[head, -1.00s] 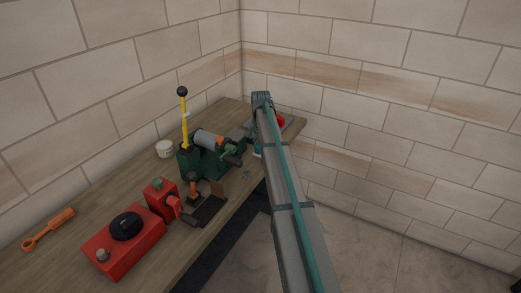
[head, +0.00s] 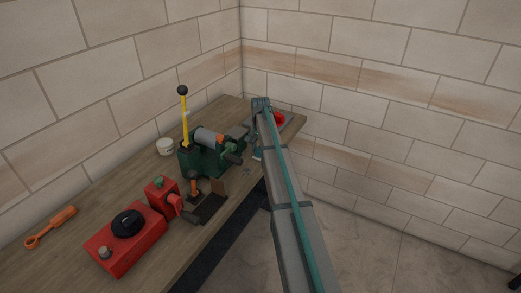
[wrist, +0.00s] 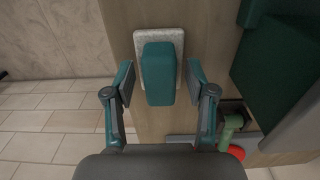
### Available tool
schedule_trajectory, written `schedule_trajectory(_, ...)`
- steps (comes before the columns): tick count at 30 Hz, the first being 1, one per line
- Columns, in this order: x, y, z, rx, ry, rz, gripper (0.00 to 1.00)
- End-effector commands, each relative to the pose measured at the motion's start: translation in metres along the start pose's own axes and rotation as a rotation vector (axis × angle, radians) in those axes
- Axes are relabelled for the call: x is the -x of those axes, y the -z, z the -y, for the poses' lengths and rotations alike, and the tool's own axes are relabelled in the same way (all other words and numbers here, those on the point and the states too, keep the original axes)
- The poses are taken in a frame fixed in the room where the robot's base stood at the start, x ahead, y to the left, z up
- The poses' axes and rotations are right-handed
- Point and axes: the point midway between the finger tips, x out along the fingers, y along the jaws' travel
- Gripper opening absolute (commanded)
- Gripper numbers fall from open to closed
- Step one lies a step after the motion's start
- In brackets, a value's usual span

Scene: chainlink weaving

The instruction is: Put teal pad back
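The teal pad (wrist: 158,76) is a rounded block on a pale speckled plate (wrist: 172,37) on the wooden bench, near the bench edge. My gripper (wrist: 160,77) is open, with one finger on each side of the pad. How high the fingers are above the bench is hard to tell. In the head view my arm hides the pad and most of the gripper.
A green machine (head: 207,155) with a yellow lever stands on the bench (head: 113,202), close to the right of my gripper in the wrist view. A red machine (head: 124,240), a white cup (head: 165,147) and an orange tool (head: 50,228) are farther off. Tiled floor lies beyond the bench edge.

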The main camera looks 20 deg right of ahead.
Motion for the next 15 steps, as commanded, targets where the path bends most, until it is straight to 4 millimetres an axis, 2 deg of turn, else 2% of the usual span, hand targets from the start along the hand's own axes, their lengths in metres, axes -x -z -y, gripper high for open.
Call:
schedule_trajectory(8, 0.002, 0.000, 0.000, 0.000, 0.000, 0.000, 0.56)
schedule_trajectory(15, 0.023, 0.001, 0.001, -0.001, 0.002, -0.002, 0.56)
